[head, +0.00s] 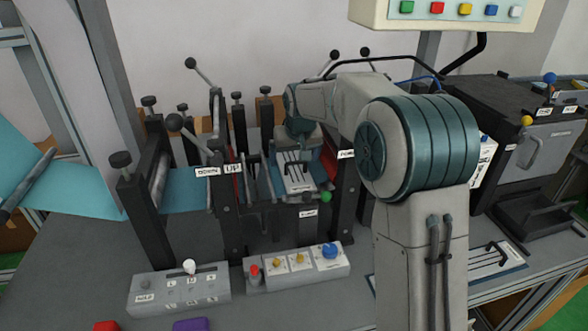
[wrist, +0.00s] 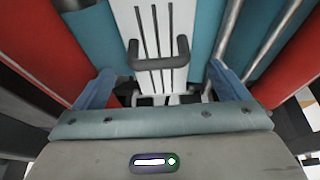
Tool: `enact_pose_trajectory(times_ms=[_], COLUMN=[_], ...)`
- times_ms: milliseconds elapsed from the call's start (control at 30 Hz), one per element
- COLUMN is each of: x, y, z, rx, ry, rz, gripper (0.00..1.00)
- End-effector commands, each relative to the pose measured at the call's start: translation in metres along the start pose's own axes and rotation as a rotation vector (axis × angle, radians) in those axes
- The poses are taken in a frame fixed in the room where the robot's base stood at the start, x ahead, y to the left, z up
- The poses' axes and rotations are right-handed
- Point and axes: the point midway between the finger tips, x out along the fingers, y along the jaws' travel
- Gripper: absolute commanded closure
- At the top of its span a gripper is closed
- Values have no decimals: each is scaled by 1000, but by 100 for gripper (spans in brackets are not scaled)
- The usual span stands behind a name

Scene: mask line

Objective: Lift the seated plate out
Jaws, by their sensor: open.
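The seated plate (head: 300,183), white with dark slots, sits in the machine between the dark posts. In the wrist view the plate (wrist: 176,20) shows close up, with a dark U-shaped handle (wrist: 160,62) across it. My gripper (wrist: 158,84) is open, its two blue fingers spread to either side of the handle's line. The handle lies between and slightly beyond the fingers, and nothing is held. In the head view my arm reaches over the machine from the right, and its wrist hides the plate's upper end.
Red panels (wrist: 40,45) and metal rods (wrist: 228,30) flank the plate closely. Dark posts with knobs (head: 140,215) and levers stand around it. Control boxes (head: 180,288) sit in front. Another slotted plate (head: 490,262) lies on the bench at right, below a dark machine (head: 540,150).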

Motion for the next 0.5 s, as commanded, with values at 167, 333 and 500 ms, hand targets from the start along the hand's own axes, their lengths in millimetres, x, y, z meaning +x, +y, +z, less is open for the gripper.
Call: enact_pose_trajectory(times_ms=[167, 333, 500], x=[24, 30, 30], y=[0, 0, 0], z=[0, 0, 0], rx=[1, 1, 1], ry=[-3, 0, 0], rz=[-1, -1, -1], gripper=[5, 5, 17])
